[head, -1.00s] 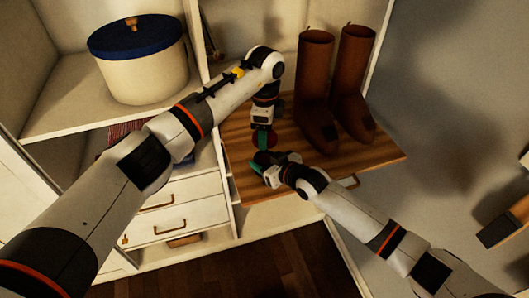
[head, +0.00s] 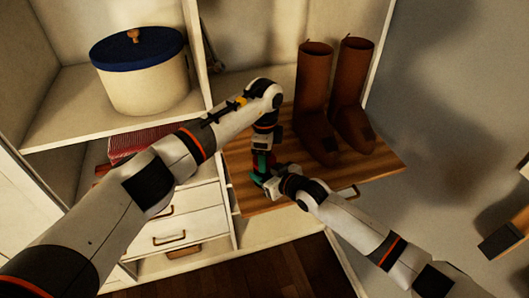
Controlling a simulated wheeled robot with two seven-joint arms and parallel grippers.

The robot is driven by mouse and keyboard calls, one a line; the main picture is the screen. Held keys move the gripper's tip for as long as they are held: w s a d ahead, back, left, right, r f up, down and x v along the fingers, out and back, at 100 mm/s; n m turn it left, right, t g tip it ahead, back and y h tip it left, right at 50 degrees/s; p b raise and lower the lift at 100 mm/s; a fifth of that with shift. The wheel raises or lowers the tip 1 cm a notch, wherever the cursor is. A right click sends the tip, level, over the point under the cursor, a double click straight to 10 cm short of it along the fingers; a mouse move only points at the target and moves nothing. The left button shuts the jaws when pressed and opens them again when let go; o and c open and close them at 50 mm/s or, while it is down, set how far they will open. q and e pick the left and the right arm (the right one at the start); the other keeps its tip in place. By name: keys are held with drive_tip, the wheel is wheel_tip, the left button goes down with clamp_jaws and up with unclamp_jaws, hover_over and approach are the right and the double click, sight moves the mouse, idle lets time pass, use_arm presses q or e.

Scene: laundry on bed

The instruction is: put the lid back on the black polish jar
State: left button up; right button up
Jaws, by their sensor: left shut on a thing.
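My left gripper (head: 262,163) points down over the front left part of the wooden board (head: 247,200). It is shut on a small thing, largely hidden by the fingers. A little dark red shows at its fingertips; I cannot tell whether this is the lid. My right gripper (head: 264,181) comes in from the right, low over the board and just below the left one. Its green fingertip shows, but its opening is hidden. The black polish jar cannot be made out; the grippers cover that spot.
A pair of tall brown boots (head: 314,100) stands on the board behind and right of the grippers. A cream round box with a blue lid (head: 137,47) sits on the upper left shelf. Drawers (head: 178,235) are below left. The board's right end is clear.

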use_arm(q)
drive_tip(key=shift+f, duration=0.5)
drive_tip(key=shift+f, duration=0.55)
drive_tip(key=shift+s+f, duration=0.15)
drive_tip(key=shift+f, duration=0.25)
idle(0.5)
drive_tip(key=shift+r, duration=0.15)
drive_tip(key=shift+s+r, duration=0.1)
drive_tip(key=shift+r, duration=0.15)
drive_tip(key=shift+a, duration=0.1)
drive_tip(key=shift+w+r, duration=0.25)
drive_tip(key=shift+r, duration=0.15)
idle(0.6)
